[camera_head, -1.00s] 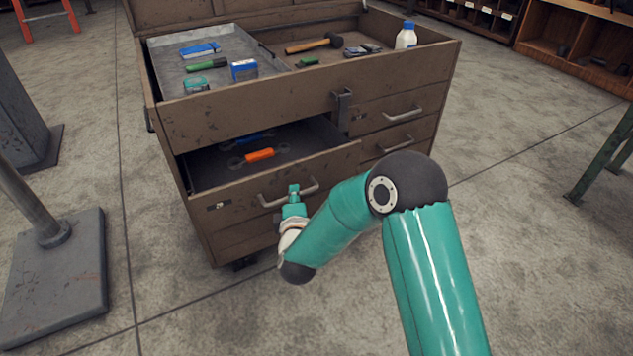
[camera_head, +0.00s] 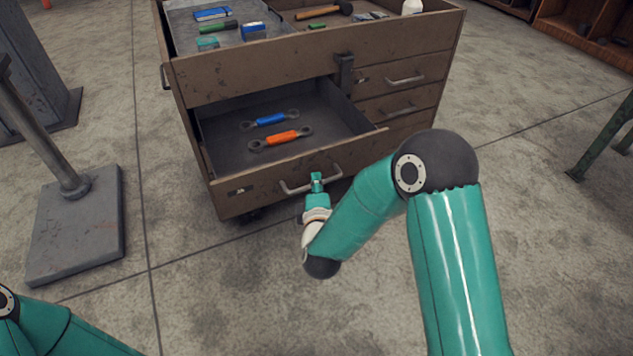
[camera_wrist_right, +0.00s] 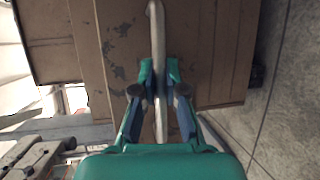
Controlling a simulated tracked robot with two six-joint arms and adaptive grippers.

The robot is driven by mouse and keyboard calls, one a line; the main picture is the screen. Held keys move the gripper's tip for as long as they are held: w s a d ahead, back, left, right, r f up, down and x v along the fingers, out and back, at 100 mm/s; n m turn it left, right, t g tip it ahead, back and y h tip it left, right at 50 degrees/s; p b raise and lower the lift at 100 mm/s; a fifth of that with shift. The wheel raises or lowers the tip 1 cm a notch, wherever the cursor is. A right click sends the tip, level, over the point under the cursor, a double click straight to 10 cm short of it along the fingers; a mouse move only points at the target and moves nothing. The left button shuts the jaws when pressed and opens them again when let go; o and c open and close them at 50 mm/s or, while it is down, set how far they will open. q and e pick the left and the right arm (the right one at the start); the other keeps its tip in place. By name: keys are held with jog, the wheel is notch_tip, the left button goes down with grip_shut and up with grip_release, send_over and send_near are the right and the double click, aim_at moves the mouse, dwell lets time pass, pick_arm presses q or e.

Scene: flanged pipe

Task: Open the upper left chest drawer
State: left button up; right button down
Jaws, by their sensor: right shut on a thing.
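The upper left drawer (camera_head: 225,140) of the brown chest (camera_head: 250,75) is pulled well out. A blue-handled wrench (camera_head: 270,119) and an orange-handled wrench (camera_head: 281,138) lie inside it. My right gripper (camera_head: 316,182) is at the metal handle (camera_head: 290,190) on the drawer front. In the right wrist view, the fingers (camera_wrist_right: 160,85) are shut around the handle bar (camera_wrist_right: 156,40). Of my left arm, only a teal part shows at the lower left of the head view; its gripper is out of view.
The chest's open top holds a grey tray (camera_head: 183,42) and a hammer (camera_head: 325,12). Closed drawers (camera_head: 405,95) are on the right side. A metal stand with a square base (camera_head: 75,235) is at left. The floor in front is clear.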

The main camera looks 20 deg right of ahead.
jog(key=shift+a+f, duration=0.2)
jog(key=shift+f, duration=0.05)
jog(key=c, duration=1.4)
grip_release()
jog(key=shift+o, duration=1)
jog(key=shift+d+r, duration=0.1)
jog(key=v, duration=0.7)
jog(key=shift+s, duration=0.2)
